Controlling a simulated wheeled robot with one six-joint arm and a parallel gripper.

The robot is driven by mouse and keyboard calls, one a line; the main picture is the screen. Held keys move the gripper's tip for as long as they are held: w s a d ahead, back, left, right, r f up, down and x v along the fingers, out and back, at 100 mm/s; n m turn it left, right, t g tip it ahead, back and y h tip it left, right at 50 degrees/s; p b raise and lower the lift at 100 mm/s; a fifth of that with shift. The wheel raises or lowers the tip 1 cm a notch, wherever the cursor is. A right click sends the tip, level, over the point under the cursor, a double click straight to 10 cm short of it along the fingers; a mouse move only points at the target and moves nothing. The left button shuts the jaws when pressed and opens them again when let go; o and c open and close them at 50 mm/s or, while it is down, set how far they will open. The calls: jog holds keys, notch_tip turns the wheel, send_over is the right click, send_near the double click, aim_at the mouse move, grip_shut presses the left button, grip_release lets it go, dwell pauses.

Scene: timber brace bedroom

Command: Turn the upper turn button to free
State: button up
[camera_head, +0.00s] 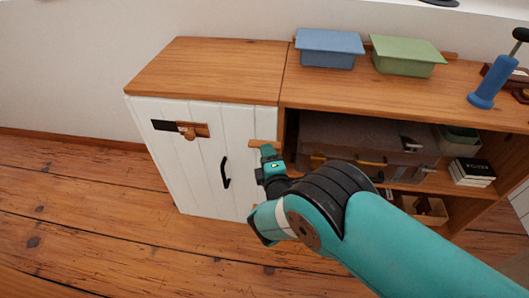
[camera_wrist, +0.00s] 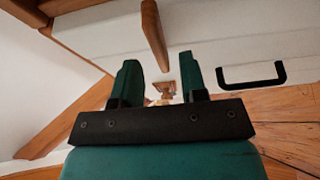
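The upper turn button is a small wooden bar (camera_head: 263,144) at the top right edge of the white cabinet door (camera_head: 205,165). It lies roughly level, across the door's edge. In the wrist view the bar (camera_wrist: 153,35) shows above the gap between my fingers, its near end close to that gap. My gripper (camera_head: 266,157) is just below the bar in the head view. In the wrist view its two teal fingers (camera_wrist: 160,80) are apart with nothing held between them. I cannot tell whether a finger touches the bar.
The door has a black handle (camera_head: 225,172) and a black and wooden plate (camera_head: 190,130) with a small knob. An open shelf holding a brown case (camera_head: 340,135) is right of the door. Blue (camera_head: 329,48) and green (camera_head: 405,55) boxes stand on top. Floor at left is clear.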

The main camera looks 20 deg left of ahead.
jog(key=x, duration=0.3)
grip_shut()
